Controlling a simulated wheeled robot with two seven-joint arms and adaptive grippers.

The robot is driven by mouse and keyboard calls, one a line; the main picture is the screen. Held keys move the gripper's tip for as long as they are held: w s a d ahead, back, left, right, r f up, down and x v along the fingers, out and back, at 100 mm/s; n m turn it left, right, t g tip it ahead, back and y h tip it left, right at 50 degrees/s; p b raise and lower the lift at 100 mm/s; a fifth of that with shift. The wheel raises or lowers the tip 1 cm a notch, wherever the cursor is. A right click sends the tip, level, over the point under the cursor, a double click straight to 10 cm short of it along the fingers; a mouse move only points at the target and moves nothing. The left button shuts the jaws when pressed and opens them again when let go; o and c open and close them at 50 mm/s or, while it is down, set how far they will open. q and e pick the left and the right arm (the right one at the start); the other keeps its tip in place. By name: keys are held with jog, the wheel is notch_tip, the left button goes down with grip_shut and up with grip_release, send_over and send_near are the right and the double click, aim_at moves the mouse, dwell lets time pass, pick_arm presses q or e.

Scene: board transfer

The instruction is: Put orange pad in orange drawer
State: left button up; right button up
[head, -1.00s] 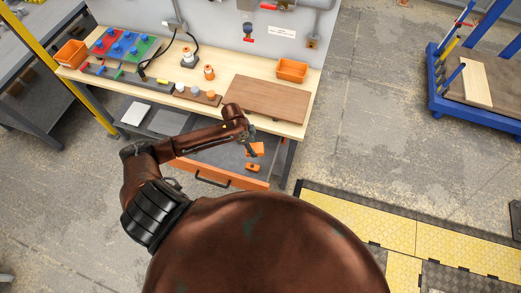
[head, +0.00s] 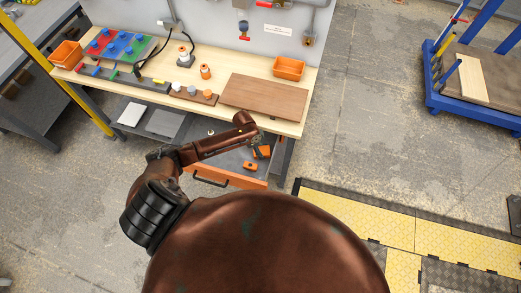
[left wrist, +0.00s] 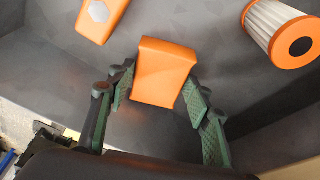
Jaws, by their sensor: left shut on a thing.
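The orange pad (left wrist: 165,72) is a block in the left wrist view, between the two green-padded fingers of my left gripper (left wrist: 160,95). The fingers are shut on its sides. The pad (head: 262,152) also shows in the head view, at the end of my left arm by the left gripper (head: 257,146), over the right part of the open orange drawer (head: 232,180). The grey drawer floor lies beneath it; I cannot tell whether the pad touches it. My right gripper is not in view.
Inside the drawer, an orange piece with a light hexagon (left wrist: 99,12) and a white pleated cylinder with an orange end (left wrist: 285,32) lie close by. The bench top above holds a brown board (head: 264,98) and an orange bin (head: 289,68). The drawer walls are near the gripper.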

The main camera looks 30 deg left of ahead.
pick_arm(q)
jog(key=shift+f, duration=0.1)
jog(key=o, duration=1.1)
jog(key=v, duration=1.2)
jog(key=shift+p, duration=0.35)
